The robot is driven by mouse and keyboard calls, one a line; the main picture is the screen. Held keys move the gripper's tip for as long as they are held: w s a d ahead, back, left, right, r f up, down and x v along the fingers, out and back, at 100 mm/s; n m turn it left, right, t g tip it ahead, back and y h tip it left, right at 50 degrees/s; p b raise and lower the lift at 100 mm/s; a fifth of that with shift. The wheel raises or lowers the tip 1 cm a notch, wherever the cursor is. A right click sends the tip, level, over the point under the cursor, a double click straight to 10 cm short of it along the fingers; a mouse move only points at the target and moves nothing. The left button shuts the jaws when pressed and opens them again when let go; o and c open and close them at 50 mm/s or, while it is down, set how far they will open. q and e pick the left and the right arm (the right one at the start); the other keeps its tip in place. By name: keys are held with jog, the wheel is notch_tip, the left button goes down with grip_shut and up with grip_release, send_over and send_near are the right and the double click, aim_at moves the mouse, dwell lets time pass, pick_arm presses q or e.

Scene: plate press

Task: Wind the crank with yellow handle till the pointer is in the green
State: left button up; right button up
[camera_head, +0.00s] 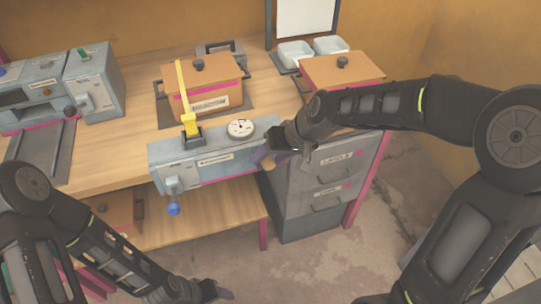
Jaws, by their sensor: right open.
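The grey plate press (215,157) stands at the table's front edge. A long yellow lever (184,95) rises from a dark mount on its top. A round white dial (240,128) sits on top at the right; its pointer and any green zone are too small to read. A small tan handle-like part (268,165) shows at the press's right end, partly hidden by my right gripper; I cannot tell if it belongs to the crank. My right gripper (272,154) is open, close beside that part. My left gripper (222,292) is low at the bottom, away from the press, its jaws unclear.
Behind are an orange-brown box (203,88), another lidded box (342,70) and white bowls (295,54). A grey machine (92,83) stands at left. A grey drawer cabinet (322,185) is right of the press, below my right forearm.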

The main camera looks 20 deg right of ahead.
grip_shut()
dwell(0.4)
dwell(0.9)
